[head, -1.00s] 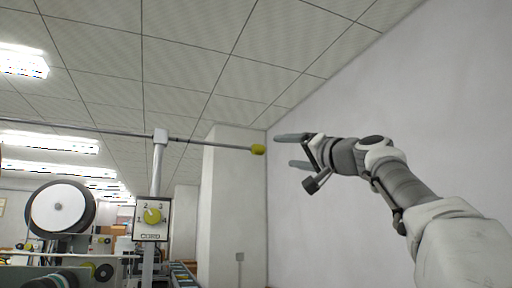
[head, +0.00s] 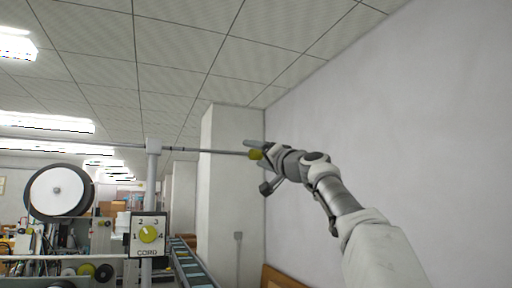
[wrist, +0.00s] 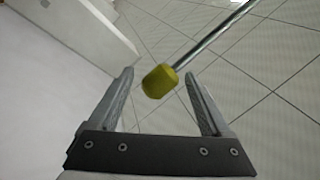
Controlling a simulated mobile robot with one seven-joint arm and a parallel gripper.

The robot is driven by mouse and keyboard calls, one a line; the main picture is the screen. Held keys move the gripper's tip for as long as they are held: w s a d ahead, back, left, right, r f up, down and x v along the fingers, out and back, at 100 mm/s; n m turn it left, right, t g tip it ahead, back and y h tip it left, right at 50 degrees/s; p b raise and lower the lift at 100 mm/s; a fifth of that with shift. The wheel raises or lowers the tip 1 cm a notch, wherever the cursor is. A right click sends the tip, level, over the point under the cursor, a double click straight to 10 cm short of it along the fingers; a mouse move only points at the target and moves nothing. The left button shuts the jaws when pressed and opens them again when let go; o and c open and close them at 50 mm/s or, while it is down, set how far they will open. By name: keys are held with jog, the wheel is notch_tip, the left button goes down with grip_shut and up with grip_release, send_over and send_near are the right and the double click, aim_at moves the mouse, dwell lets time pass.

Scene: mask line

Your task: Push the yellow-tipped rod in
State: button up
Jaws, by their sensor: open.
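The rod (head: 215,151) is a thin grey bar that runs level from a post at the left. Its yellow tip (head: 255,154) points right, toward my arm. My gripper (head: 251,153) is open at the tip in the head view. In the wrist view, the yellow tip (wrist: 159,81) lies between the two spread fingers of my gripper (wrist: 158,88), near the fingertips. The rod (wrist: 215,37) runs from it to the upper right. I cannot tell whether a finger touches the tip.
A grey post (head: 152,190) carries the rod and a dial box (head: 148,235) marked CORD with a yellow knob. A large reel (head: 58,190) and a conveyor (head: 190,265) stand at the left. A white pillar (head: 232,185) and wall (head: 400,110) are behind. Space around the tip is clear.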

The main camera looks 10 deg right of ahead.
jog(key=shift+w+a, duration=0.15)
jog(key=shift+w, duration=0.1)
jog(key=shift+c, duration=0.4)
grip_shut()
